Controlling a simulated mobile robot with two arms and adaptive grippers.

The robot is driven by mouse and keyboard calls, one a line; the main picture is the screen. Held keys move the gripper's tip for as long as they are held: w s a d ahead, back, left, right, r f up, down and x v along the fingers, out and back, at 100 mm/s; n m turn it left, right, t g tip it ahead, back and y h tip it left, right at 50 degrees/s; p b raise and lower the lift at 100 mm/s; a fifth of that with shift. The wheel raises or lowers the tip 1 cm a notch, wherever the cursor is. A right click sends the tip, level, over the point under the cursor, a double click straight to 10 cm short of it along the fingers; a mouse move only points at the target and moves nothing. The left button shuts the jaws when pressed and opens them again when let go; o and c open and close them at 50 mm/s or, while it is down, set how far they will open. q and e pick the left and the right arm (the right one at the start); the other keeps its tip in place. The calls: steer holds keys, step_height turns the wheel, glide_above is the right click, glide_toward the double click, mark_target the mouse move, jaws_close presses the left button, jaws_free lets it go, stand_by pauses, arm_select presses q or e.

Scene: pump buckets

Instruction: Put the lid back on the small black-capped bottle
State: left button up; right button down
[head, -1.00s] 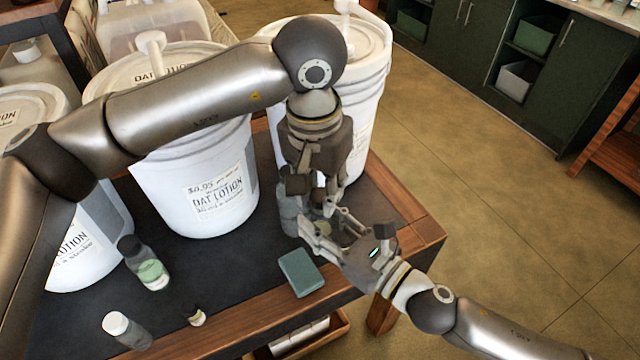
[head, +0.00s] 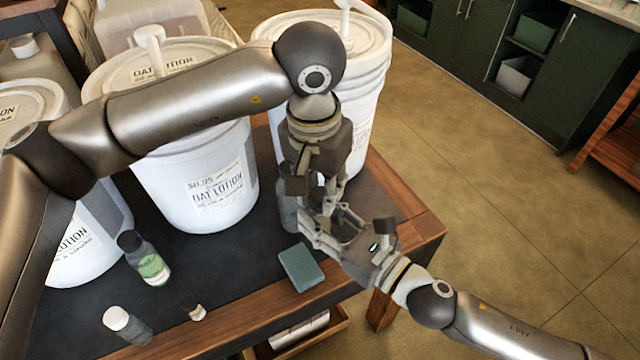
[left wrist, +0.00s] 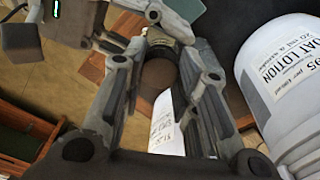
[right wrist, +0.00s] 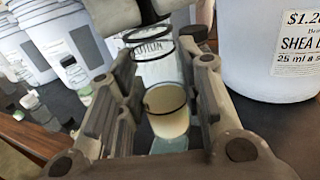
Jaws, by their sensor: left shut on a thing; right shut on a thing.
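The dark round lid (left wrist: 158,75) is between my left gripper's fingers in the left wrist view. My left gripper (head: 322,200) points down at the table's right part. My right gripper (head: 330,225) comes in from the lower right, just below it, with its fingers close to the left ones. In the right wrist view, a small clear bottle with a cream-coloured lower part and dark rim (right wrist: 168,120) is between my right fingers. In the head view, the fingers largely hide lid and bottle. I cannot tell whether lid and bottle touch.
A clear bottle (head: 288,212) stands just left of the grippers. A teal block (head: 302,268) lies near the front edge. Large white pump buckets (head: 200,190) fill the back.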

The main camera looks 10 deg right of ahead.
arm_select(q)
steer(key=m, duration=0.6)
steer(key=o, duration=0.6)
steer(key=shift+o, duration=0.2)
steer(key=shift+r, duration=0.1)
steer(key=shift+r, duration=2.15)
steer(key=shift+c, duration=0.3)
